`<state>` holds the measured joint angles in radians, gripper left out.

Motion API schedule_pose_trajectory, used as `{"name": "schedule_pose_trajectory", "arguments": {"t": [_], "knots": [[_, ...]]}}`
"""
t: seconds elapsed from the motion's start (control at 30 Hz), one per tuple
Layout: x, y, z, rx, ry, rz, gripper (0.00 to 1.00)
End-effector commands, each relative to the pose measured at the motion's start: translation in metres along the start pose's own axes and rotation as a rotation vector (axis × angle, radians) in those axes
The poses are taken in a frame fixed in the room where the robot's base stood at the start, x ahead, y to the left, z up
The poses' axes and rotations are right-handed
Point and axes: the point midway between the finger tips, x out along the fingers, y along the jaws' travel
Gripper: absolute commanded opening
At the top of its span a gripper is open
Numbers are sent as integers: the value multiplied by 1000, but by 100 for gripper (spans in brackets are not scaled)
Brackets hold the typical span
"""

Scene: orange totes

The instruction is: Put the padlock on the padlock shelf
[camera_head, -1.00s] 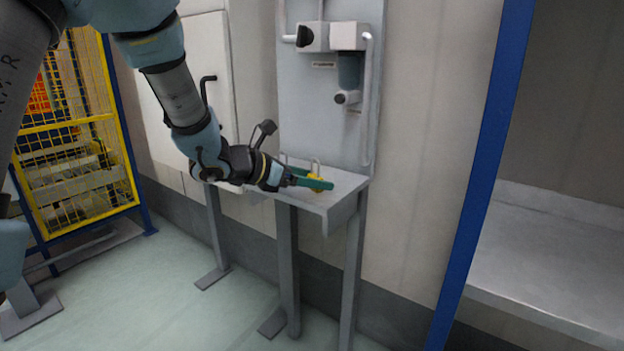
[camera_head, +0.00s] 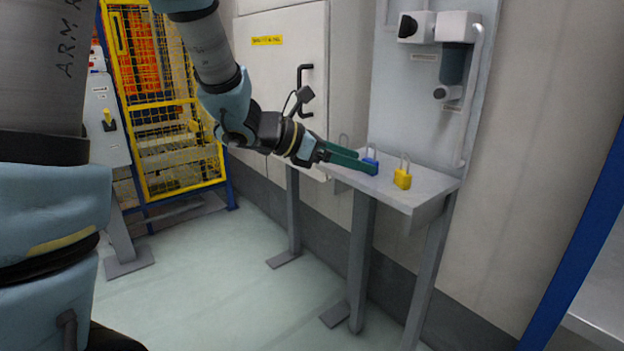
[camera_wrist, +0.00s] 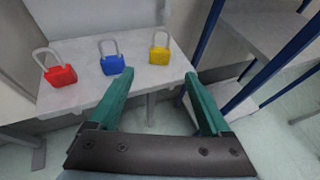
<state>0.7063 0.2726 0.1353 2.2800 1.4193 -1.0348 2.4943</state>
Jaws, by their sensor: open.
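The padlock shelf (camera_head: 432,183) is a grey metal ledge against the wall panel. It also shows in the wrist view (camera_wrist: 85,97). A yellow padlock (camera_head: 402,176) stands upright near its front right edge; the wrist view shows it too (camera_wrist: 159,56). A blue padlock (camera_wrist: 113,64) stands in the middle, partly hidden by my fingers in the head view (camera_head: 370,162). A red padlock (camera_wrist: 60,75) stands at the left; its body is hidden in the head view. My gripper (camera_head: 366,161) is open and empty. Its green fingers (camera_wrist: 159,75) point towards the shelf, with the yellow padlock beyond their gap.
A grey backboard with a white-and-grey device (camera_head: 455,55) rises behind the shelf. A white cabinet (camera_head: 285,60) with a black handle is to the left. A yellow mesh fence (camera_head: 165,100) stands farther left. The floor in front is clear.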

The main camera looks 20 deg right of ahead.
Motion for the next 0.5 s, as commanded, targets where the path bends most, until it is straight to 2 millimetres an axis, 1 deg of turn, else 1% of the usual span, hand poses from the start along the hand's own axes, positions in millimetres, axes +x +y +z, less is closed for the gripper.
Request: {"name": "schedule_pose_trajectory", "arguments": {"t": [0.17, 0.27, 0.37, 0.4, 0.47, 0.5], "knots": [[-1, 1, 0, -8, 1, 6, 82], [-8, 15, -4, -100, 8, 68, 82], [-28, 47, -17, -344, 13, 226, 82], [-41, 64, -26, -484, 5, 314, 82], [-66, 88, -42, -727, -24, 462, 82], [-85, 102, -56, -902, -57, 564, 82]]}}
